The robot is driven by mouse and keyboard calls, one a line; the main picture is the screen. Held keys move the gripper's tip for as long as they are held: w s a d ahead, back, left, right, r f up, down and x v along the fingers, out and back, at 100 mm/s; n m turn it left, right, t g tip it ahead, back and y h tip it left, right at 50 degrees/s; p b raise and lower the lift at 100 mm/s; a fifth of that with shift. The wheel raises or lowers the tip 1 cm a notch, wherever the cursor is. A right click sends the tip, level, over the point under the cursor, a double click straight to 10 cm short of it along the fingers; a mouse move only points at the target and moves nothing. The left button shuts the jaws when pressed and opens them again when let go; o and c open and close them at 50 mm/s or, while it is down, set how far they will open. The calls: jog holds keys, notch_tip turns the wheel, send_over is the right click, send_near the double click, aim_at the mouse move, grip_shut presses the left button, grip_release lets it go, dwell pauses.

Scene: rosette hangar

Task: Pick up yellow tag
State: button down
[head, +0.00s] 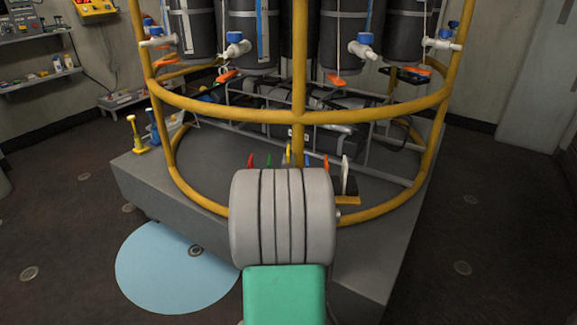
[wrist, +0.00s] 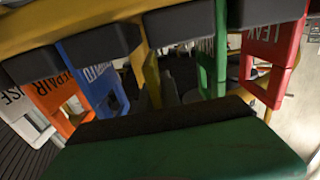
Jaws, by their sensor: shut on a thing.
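The yellow tag (wrist: 151,72) shows in the middle of the wrist view, edge-on, between a blue tag (wrist: 92,72) and a green tag (wrist: 212,65). My gripper (wrist: 165,110) shows as a green body with a dark pad along the bottom; it is shut on the yellow tag, though the contact is partly hidden. In the head view the yellow tag (head: 289,153) shows as a thin strip above my grey arm joint, its top a little higher than its coloured neighbours. My gripper is hidden there behind that joint.
An orange REPAIR tag (wrist: 52,100), a white tag (wrist: 20,112) and a red LEAK tag (wrist: 270,50) hang close on both sides. A yellow ring rail (head: 390,212) curves around the tags on a grey platform (head: 145,180). Dark floor lies open at left.

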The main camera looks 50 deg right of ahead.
jog(key=p+v, duration=0.1)
jog(key=v, duration=1.7)
jog(key=shift+r, duration=0.2)
